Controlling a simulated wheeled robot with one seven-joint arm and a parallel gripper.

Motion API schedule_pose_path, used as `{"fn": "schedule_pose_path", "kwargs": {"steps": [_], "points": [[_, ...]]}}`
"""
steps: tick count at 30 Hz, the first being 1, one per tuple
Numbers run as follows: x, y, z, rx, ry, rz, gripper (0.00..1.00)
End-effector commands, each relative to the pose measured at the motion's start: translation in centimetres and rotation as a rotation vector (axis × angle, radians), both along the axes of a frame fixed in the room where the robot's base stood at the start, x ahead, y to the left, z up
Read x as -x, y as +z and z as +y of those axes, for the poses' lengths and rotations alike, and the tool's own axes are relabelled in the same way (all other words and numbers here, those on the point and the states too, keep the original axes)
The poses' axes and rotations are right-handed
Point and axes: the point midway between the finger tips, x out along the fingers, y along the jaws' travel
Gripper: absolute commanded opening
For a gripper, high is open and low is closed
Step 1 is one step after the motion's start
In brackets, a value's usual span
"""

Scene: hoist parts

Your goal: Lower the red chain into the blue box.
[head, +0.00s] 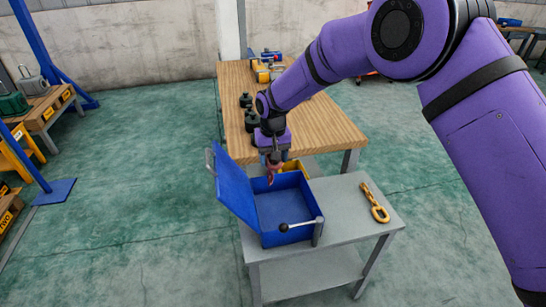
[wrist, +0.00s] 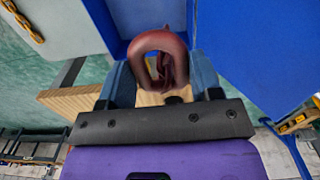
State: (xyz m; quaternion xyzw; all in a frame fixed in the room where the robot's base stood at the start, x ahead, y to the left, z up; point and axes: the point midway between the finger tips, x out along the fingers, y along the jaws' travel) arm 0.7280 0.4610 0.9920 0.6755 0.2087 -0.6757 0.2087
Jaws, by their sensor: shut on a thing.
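My gripper (head: 273,157) points down above the back wall of the open blue box (head: 284,238). It is shut on the red chain (head: 271,172), which hangs short below the fingers. In the wrist view, a thick dull-red link of the chain (wrist: 160,43) sits between the two grey-blue fingers (wrist: 162,82). The blue box stands on a grey cart, its lid (head: 235,188) raised and leaning left. The visible part of the box floor looks empty. I cannot tell whether the chain touches the box wall.
A yellow bin (head: 295,167) is just behind the box. The wooden table (head: 320,118) beyond holds dark weights (head: 250,118) and tools.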

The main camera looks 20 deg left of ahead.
Motion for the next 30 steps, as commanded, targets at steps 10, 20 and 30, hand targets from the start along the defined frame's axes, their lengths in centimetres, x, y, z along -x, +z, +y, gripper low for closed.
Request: {"fn": "schedule_pose_path", "kwargs": {"steps": [10,20,30], "points": [[0.0,0.1,0.0,-0.001,0.0,-0.001,0.07],[0.0,-1.1,0.0,0.0,0.0,0.0,0.07],[0.0,-2.8,0.0,-0.001,0.0,-0.001,0.07]]}}
